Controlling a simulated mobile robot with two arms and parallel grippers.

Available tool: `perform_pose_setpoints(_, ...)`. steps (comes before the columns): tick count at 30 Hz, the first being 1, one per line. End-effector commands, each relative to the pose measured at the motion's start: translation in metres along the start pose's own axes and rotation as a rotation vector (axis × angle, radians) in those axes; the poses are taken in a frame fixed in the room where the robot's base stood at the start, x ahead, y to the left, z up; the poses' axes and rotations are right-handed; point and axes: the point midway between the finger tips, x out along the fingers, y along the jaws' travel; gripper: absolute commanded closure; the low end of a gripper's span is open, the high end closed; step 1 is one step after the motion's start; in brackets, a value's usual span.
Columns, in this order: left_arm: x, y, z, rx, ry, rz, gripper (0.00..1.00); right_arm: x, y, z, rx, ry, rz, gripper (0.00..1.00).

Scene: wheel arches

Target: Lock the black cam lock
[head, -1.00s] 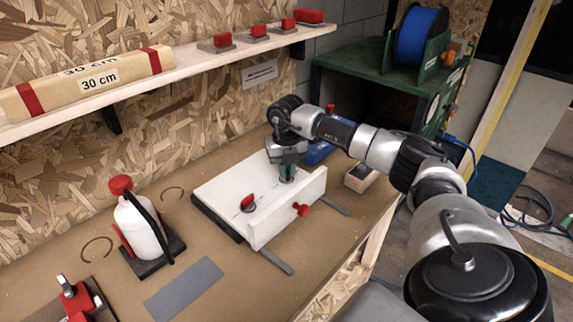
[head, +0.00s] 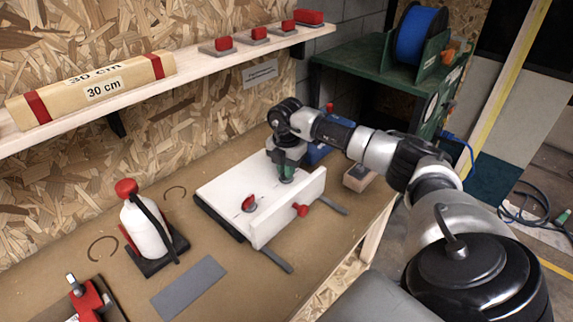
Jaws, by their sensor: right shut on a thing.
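A white panel (head: 225,190) lies on the workbench with an upright white edge board along its front. My right gripper (head: 286,177) points down at the panel's far right part. It is shut on the black cam lock, which is mostly hidden between the fingers; a bit of dark shows at the panel surface. How far the lock is turned cannot be seen. A red cam lock (head: 249,203) sits in the panel further left and nearer. My left gripper is not in view.
A red knob (head: 300,210) sticks out of the edge board. Grey strips (head: 275,261) lie under the panel. A white bottle with red cap (head: 143,225) stands left. A wooden block (head: 358,178) lies right. A shelf (head: 190,72) runs above.

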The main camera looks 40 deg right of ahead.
Motion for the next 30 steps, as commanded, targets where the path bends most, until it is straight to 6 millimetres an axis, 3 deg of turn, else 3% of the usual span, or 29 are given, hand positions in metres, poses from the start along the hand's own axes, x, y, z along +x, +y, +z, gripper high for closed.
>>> perform_pose_setpoints(22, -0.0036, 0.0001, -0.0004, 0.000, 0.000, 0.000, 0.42, -0.0015, 0.0007, 0.0010, 0.093, -0.002, 0.005, 1.00)
perform_pose_setpoints(23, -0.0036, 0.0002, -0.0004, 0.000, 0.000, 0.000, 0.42, -0.0015, 0.0007, 0.0010, 0.093, -0.002, 0.005, 0.86)
perform_pose_setpoints(27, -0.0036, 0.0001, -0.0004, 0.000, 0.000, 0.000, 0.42, -0.0012, 0.0005, 0.0008, 0.092, -0.002, 0.004, 0.64)
perform_pose_setpoints(30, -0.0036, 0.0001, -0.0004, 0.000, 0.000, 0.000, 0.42, -0.0008, 0.0004, 0.0006, 0.091, -0.001, 0.003, 0.62)
